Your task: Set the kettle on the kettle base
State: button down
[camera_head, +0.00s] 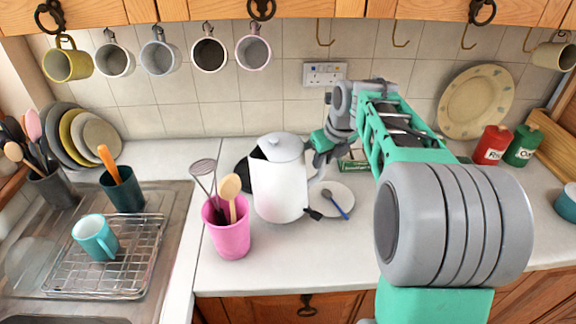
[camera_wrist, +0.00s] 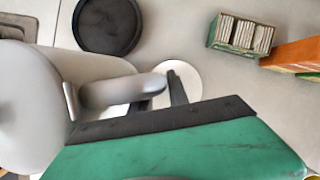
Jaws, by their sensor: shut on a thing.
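The white kettle (camera_head: 278,185) stands upright near the middle of the counter, its lid on and its spout to the left. My gripper (camera_head: 318,160) is at its right side, shut on the kettle's handle. In the wrist view the kettle (camera_wrist: 85,70) fills the left side, and the dark fingers of my gripper (camera_wrist: 162,98) are at the handle (camera_wrist: 120,90). The kettle base, a round black disc (camera_wrist: 108,25), lies on the counter apart from the kettle; in the head view it shows partly behind the kettle (camera_head: 243,172). I cannot tell whether the kettle touches the counter.
A pink utensil pot (camera_head: 230,238) stands close at the kettle's left front. A white saucer (camera_head: 340,190) with a blue-handled utensil lies to its right. A green box (camera_wrist: 240,35) is further right. The sink rack (camera_head: 105,258) is at left; mugs hang above.

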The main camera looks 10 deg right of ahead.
jog(key=w+a+p, duration=0.1)
jog(key=w+p, duration=0.1)
jog(key=w, duration=0.6)
jog(key=w+a+f+p, duration=0.1)
jog(key=w+p, duration=0.2)
jog(key=w, duration=0.5)
jog(key=shift+w+a+p, duration=0.35)
jog(key=shift+f, duration=0.2)
jog(key=c, duration=1.7)
grip_release()
jog(key=shift+s+f, duration=0.1)
jog(key=shift+f, duration=0.2)
jog(key=o, duration=0.4)
jog(key=shift+o, duration=0.2)
jog(key=shift+r, duration=0.15)
